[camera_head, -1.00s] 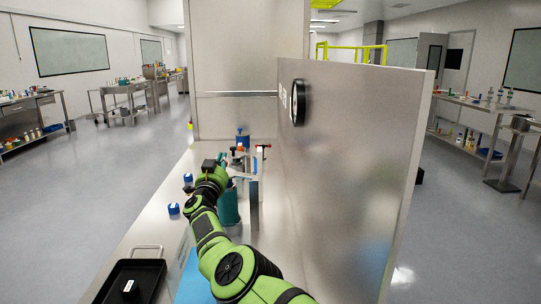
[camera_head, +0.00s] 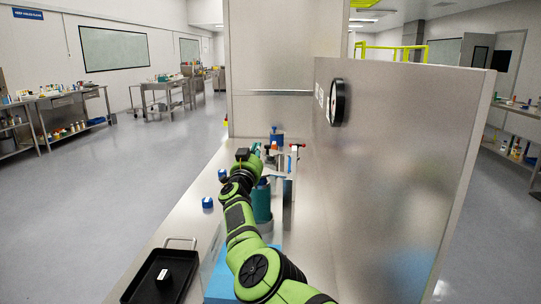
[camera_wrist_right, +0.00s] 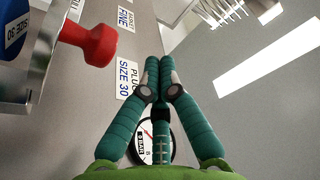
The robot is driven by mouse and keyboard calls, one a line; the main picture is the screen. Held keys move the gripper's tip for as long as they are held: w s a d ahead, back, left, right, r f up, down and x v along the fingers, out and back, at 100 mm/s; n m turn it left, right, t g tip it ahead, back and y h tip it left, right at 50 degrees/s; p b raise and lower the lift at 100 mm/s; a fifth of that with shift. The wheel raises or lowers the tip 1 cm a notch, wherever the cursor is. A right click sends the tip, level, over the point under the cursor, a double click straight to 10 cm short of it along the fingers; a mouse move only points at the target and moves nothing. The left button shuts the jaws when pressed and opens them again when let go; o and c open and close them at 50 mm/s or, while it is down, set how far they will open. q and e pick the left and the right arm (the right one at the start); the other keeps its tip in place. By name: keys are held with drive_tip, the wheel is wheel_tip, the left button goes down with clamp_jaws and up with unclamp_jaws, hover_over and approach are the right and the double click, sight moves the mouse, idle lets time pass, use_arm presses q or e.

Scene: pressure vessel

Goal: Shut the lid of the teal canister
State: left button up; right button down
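The teal canister (camera_head: 262,205) stands on the steel bench, partly hidden behind my right forearm. Something blue shows at its top; I cannot make out how its lid stands. My right gripper (camera_head: 256,150) is beyond and above the canister, by a metal stand. In the right wrist view the right gripper (camera_wrist_right: 160,62) has its teal fingers together at the tips, with nothing visible between them. My left gripper is not in view.
The metal stand (camera_head: 293,165) has red-ended parts. A blue container (camera_head: 277,136) is behind it. A tall steel panel (camera_head: 400,160) with a round gauge (camera_head: 337,102) closes the right side. Blue pieces (camera_head: 207,202) and a black tray (camera_head: 150,283) are on the left.

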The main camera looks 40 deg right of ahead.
wheel_tip(320, 180, up, 9)
drive_tip(key=a+n+t+y+p, duration=0.2)
drive_tip(key=n+t+y+p, duration=0.1)
drive_tip(key=n, duration=0.1)
drive_tip(key=s+a+f+n+g+y+p, duration=0.1)
drive_tip(key=s+a+f+g+y+p, duration=0.25)
drive_tip(key=s+g+p, duration=0.4)
drive_tip(key=w+d+f+b, duration=0.1)
drive_tip(key=w, duration=0.1)
drive_tip(key=w+d+f+t+b, duration=0.1)
drive_tip(key=w+d+b, duration=0.1)
drive_tip(key=w+d+f+t+b, duration=0.1)
drive_tip(key=w+d, duration=0.1)
drive_tip(key=w, duration=0.1)
drive_tip(key=shift+d+f+h+b, duration=0.1)
drive_tip(key=shift+f+h+b, duration=0.05)
drive_tip(key=shift+h+b, duration=0.2)
drive_tip(key=f+b, duration=0.3)
drive_tip(key=shift+w+f, duration=0.3)
drive_tip(key=shift+f, duration=0.1)
